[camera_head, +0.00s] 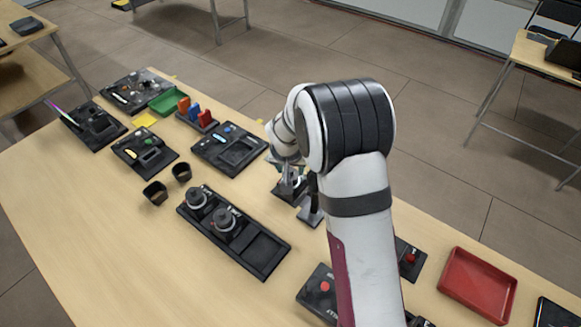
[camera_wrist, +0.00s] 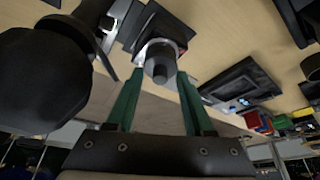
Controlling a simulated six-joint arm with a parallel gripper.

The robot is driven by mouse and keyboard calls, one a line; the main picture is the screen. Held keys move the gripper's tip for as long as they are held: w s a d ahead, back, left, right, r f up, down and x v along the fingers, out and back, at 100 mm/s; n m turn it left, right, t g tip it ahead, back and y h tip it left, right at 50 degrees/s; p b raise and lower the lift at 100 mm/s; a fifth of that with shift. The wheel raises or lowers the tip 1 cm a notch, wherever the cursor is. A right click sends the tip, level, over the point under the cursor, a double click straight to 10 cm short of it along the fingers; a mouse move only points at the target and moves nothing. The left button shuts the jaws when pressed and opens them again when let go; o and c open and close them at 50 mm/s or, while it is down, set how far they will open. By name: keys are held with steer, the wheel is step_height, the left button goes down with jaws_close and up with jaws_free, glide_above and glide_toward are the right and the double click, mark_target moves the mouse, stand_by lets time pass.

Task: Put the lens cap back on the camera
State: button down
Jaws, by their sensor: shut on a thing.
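My gripper (camera_wrist: 161,76) has its two green fingers closed on a grey round piece with a short dark knob, which looks like the lens cap (camera_wrist: 160,63). A black square-edged part lies behind the cap in the wrist view; I cannot tell whether they touch. A large dark rounded body (camera_wrist: 38,85), perhaps part of the camera, fills the left of that view. In the head view my gripper (camera_head: 283,166) is partly hidden by my arm, above small black equipment (camera_head: 291,188) on the table. The cap cannot be made out there.
A black tray (camera_head: 263,252) with two dark knobbed cylinders and an empty recess lies left of my gripper. Two small black cups (camera_head: 155,192) stand farther left. Several black panels and a green tray (camera_head: 166,102) are behind. A red tray (camera_head: 478,285) lies at right. Bare wood is at front left.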

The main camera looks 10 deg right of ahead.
steer(key=shift+c, duration=0.9)
jaws_free()
steer(key=shift+r, duration=0.4)
steer(key=shift+o, duration=0.7)
steer(key=shift+r, duration=3.1)
jaws_close()
